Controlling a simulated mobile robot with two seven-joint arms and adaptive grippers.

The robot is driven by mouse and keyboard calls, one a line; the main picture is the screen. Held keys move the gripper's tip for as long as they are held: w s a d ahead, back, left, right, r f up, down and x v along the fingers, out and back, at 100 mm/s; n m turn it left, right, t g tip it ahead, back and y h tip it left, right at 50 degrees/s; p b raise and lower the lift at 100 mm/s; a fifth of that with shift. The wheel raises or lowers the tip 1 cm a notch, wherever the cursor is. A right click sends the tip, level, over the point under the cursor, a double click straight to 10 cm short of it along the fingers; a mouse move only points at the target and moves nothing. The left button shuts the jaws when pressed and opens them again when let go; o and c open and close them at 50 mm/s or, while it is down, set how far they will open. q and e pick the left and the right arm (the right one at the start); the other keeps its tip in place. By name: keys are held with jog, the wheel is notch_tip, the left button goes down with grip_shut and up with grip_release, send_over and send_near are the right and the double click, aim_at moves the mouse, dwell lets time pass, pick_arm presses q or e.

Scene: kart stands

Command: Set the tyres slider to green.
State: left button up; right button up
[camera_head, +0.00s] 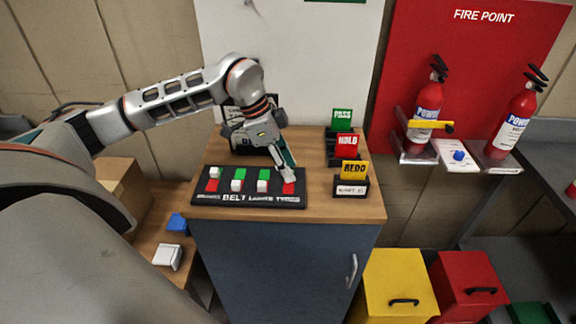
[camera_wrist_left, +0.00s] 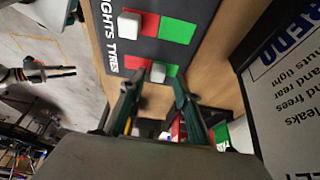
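The black slider panel (camera_head: 250,201) lies on the cabinet top, with "BELT", "LIGHTS" and "TYRES" lettered along its front edge. In the left wrist view the white tyres knob (camera_wrist_left: 158,72) shows between the bare red patch (camera_wrist_left: 136,63) and the green patch (camera_wrist_left: 172,70), at the green patch's near edge. My left gripper (camera_wrist_left: 158,78) is open, its fingertips on either side of the tyres knob with gaps showing. In the head view the left gripper (camera_head: 286,172) hides that knob. The white lights knob (camera_head: 262,186) sits at the red end.
Signs reading PASS (camera_head: 342,116), HOLD (camera_head: 347,142) and REDO (camera_head: 354,170) stand right of the panel. A yellow bin (camera_head: 400,275) and a red bin (camera_head: 468,272) stand below, right of the cabinet (camera_head: 280,270).

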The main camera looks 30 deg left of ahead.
pick_arm(q)
jog(key=v, duration=1.1)
jog(key=shift+r, duration=0.3)
jog(key=shift+s+a, duration=0.1)
